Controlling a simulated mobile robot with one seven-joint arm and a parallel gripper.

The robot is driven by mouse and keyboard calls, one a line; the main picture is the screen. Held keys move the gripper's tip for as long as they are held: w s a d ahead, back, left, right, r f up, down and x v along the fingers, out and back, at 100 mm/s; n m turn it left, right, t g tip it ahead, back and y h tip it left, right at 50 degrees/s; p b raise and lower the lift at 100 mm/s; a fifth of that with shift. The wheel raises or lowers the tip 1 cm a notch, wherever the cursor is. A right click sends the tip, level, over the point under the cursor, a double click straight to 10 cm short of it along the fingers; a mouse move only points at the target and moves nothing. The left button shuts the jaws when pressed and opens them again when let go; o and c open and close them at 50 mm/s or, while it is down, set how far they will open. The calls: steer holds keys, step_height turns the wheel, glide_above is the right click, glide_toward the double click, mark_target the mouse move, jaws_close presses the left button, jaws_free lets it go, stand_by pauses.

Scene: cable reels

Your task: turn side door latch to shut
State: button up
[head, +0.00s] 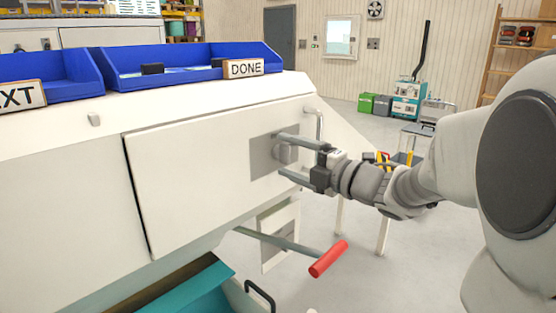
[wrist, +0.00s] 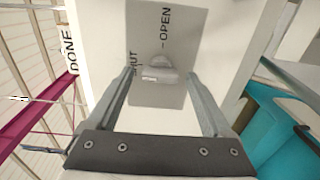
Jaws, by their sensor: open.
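The side door (head: 195,175) is a cream panel on the machine's flank. It looks flush with the panel around it. A grey latch plate (head: 262,157) sits at its right end; it also shows in the wrist view (wrist: 185,20), with OPEN readable and the other word partly covered, ending in "UT". The grey latch knob (wrist: 158,73) stands on the plate and also shows in the head view (head: 286,152). My gripper (head: 281,154) is open, its fingers on either side of the knob. In the wrist view gaps show between knob and fingers. Which mark the knob points to is unclear.
A bent grey handle (head: 319,120) rises just right of the plate. Below, a lever with a red grip (head: 328,259) sticks out. Blue bins (head: 190,75) stand on top, one with a DONE sign (head: 244,68). A teal bin (head: 190,290) is underneath.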

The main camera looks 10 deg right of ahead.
steer(key=p+v, duration=0.3)
steer(key=v, duration=1.4)
steer(key=shift+s, duration=0.15)
steer(key=shift+d, duration=0.1)
